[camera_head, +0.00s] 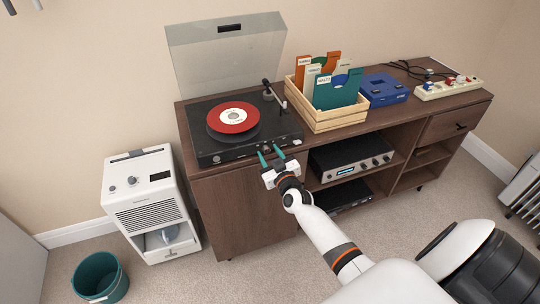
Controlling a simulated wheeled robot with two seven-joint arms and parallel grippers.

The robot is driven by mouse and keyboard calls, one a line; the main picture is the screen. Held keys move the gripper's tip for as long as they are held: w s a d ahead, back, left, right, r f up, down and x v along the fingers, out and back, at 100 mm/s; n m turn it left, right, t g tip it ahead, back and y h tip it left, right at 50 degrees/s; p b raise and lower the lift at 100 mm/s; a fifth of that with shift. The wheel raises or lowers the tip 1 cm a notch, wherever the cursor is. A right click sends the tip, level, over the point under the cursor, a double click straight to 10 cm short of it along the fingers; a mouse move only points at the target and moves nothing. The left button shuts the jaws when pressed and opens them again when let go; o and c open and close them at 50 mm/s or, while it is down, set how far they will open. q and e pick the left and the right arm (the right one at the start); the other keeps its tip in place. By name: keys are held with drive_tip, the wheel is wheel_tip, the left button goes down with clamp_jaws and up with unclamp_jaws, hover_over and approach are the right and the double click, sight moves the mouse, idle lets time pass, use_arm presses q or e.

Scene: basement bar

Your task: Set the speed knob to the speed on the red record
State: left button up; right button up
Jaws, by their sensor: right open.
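A black turntable (207,151) stands at the left end of the wooden cabinet with its clear lid raised. A red record (232,117) with a white label lies on its platter; the print on the label is too small to read. My right gripper (270,154) is at the turntable's front right edge, its two teal fingers apart and nothing between them. The speed knob cannot be made out clearly; small controls sit near the turntable's front right corner, close to the fingers. My left gripper is not in view.
Right of the turntable stands a wooden crate (330,125) of record sleeves, then a blue device (384,90) and a power strip (447,90) with cables. A silver amplifier (351,156) is on the shelf below. A white dehumidifier (152,205) and teal bin (99,279) stand left.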

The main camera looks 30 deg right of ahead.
clamp_jaws()
drive_tip(key=shift+m, duration=0.4)
drive_tip(key=m+b, duration=0.1)
drive_tip(key=m, duration=0.3)
drive_tip(key=shift+f+m, duration=0.1)
drive_tip(key=shift+m, duration=0.2)
drive_tip(key=m, duration=0.4)
drive_tip(key=shift+m+b, duration=0.4)
unclamp_jaws()
drive_tip(key=shift+s, duration=0.1)
